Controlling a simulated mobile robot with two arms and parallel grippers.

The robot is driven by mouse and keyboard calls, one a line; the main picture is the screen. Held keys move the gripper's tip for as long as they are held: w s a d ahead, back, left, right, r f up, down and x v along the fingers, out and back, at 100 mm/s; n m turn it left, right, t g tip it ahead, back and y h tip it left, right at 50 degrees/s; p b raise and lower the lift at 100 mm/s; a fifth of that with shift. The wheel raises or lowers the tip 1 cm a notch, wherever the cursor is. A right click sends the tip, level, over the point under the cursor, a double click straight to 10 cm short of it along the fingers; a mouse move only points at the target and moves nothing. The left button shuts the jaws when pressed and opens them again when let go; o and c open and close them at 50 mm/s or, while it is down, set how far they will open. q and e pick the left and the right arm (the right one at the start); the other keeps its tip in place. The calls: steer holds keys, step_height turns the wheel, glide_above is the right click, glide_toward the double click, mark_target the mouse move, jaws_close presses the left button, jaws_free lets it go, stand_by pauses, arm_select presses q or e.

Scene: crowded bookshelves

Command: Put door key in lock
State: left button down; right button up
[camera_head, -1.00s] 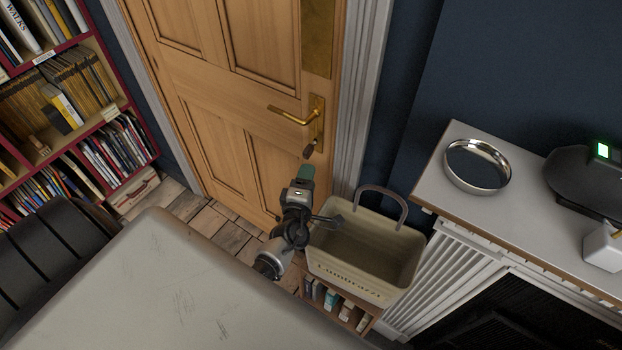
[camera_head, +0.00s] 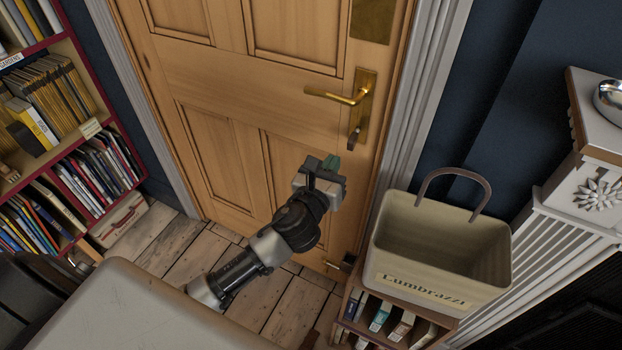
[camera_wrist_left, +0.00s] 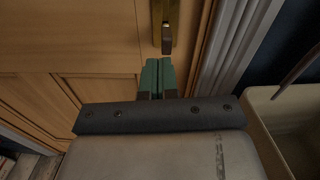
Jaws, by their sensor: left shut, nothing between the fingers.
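The wooden door (camera_head: 230,85) stands shut, with a brass lever handle (camera_head: 335,96) on a brass plate (camera_head: 364,92). A dark key (camera_head: 354,139) sticks out at the keyhole low on that plate; how deep it sits cannot be told. It also shows in the left wrist view (camera_wrist_left: 166,39), at the plate's lower end. My left gripper (camera_head: 331,164) has green fingertips and is below and a little left of the key, apart from it. In the left wrist view its fingers (camera_wrist_left: 158,76) are together and empty. My right gripper is not in view.
A cream basket (camera_head: 440,245) with a raised handle stands right of the door on a small bookcase (camera_head: 352,305). A white mantel (camera_head: 600,130) is at the far right. A red bookshelf (camera_head: 75,165) stands left. Bare floorboards (camera_head: 165,245) lie before the door.

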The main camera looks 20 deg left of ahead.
mark_target(350, 145)
arm_select(q)
steer(key=shift+n+h, duration=0.3)
steer(key=w, duration=0.1)
steer(key=w+b, duration=0.1)
steer(key=w, duration=0.2)
steer(key=shift+w+d+f+b, duration=0.15)
steer(key=shift+d+f+b, duration=0.15)
steer(key=shift+d, duration=0.1)
steer(key=shift+w, duration=0.6)
steer(key=shift+w+r, duration=0.15)
steer(key=shift+w, duration=0.1)
steer(key=shift+s+p, duration=0.45)
steer(key=shift+s, duration=1.05)
steer(key=s, duration=1)
steer(key=shift+s+a+b, duration=0.2)
steer(key=shift+s+b, duration=0.1)
steer(key=shift+b, duration=0.05)
